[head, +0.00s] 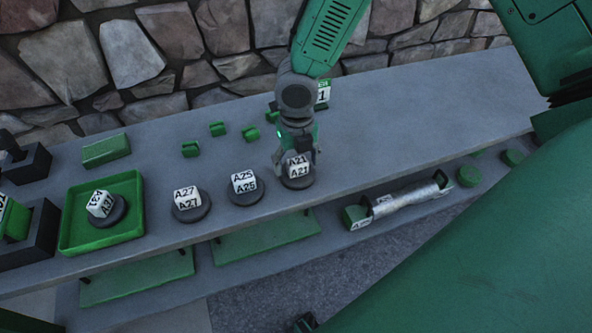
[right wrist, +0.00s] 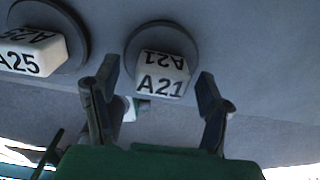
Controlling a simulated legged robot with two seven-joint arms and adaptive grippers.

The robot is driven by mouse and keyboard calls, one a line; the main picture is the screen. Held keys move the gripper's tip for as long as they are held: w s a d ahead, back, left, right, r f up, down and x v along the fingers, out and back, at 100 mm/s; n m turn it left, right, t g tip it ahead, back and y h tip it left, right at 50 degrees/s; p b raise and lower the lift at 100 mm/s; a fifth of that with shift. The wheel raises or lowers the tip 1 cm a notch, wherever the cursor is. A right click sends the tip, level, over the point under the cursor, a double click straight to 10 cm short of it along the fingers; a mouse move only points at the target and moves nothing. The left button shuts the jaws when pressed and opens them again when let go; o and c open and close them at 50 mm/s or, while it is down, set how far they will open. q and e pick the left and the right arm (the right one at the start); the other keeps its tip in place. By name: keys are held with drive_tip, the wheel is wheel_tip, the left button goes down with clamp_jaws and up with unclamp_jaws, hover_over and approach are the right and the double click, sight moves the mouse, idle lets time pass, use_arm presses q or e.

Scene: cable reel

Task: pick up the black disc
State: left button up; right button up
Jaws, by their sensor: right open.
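Dark round discs, each bearing a white labelled block, stand in a row on the grey shelf top. The disc with the A21 block (head: 298,183) is at the right end and also shows in the right wrist view (right wrist: 163,36). My right gripper (head: 296,164) is right at this disc, coming from above. In the right wrist view its two fingers (right wrist: 157,88) are open, apart on either side of the A21 block, with nothing clamped. The A25 disc (head: 246,197) and A27 disc (head: 191,213) stand to the left. My left gripper is not in view.
A green tray (head: 72,245) at the left holds another disc with a block. Small green pieces (head: 190,149) and a green block (head: 106,149) lie farther back. A stone wall rises behind. A silvery cylinder (head: 405,200) lies on the lower shelf. The shelf top right of the gripper is clear.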

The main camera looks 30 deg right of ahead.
drive_tip(key=shift+d, duration=0.15)
drive_tip(key=c, duration=1.5)
drive_tip(key=shift+r, duration=0.45)
wheel_tip(320, 180, up, 9)
drive_tip(key=shift+f+p, duration=0.15)
drive_tip(key=shift+p, duration=0.95)
drive_tip(key=shift+r, duration=0.35)
wheel_tip(320, 180, up, 11)
drive_tip(key=p, duration=1.3)
hover_over(297, 160)
drive_tip(key=shift+f, duration=0.15)
drive_tip(key=shift+f+b, duration=0.1)
drive_tip(key=shift+b, duration=0.2)
